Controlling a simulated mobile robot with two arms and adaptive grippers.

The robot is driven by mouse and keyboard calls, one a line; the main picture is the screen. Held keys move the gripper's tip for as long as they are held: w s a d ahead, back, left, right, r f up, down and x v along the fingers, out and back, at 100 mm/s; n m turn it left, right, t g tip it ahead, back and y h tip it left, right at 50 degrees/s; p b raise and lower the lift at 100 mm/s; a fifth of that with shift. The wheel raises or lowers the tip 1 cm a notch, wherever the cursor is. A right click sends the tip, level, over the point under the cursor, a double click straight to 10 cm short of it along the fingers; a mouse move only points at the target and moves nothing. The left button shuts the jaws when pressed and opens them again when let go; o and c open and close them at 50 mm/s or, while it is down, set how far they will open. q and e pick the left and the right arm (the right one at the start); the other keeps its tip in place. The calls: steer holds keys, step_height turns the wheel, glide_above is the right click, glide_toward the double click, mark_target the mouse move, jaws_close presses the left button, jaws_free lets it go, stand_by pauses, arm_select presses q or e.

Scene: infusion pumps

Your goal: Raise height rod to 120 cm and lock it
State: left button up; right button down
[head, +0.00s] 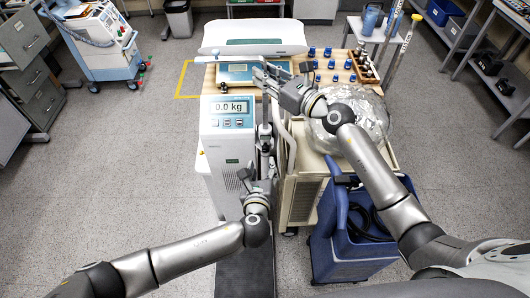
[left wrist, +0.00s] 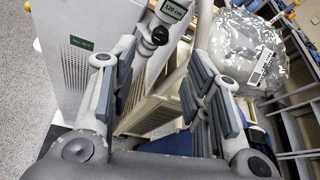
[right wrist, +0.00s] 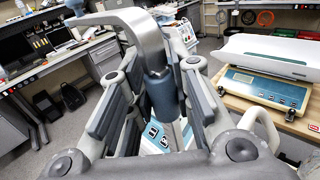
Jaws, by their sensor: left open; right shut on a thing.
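The white scale column (head: 226,150) stands in the middle of the head view, its display reading 0.0 kg. The height rod rises along its right side. In the right wrist view, my right gripper (right wrist: 165,85) is shut on the rod's dark blue sleeve (right wrist: 163,98), below a grey bent headpiece (right wrist: 135,22). In the left wrist view, a small green display (left wrist: 174,10) reads 120 cm, with a dark round knob (left wrist: 160,36) just below it. My left gripper (left wrist: 163,85) is open, and the knob shows beyond and between its fingers. In the head view the left gripper (head: 258,178) is low beside the column.
A clear-wrapped round object (head: 365,118) and a blue cart (head: 345,235) are close on the right.

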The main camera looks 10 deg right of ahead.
mark_target(265, 150)
arm_select(q)
steer(key=shift+x, duration=4.8)
steer(key=shift+c, duration=0.4)
jaws_close()
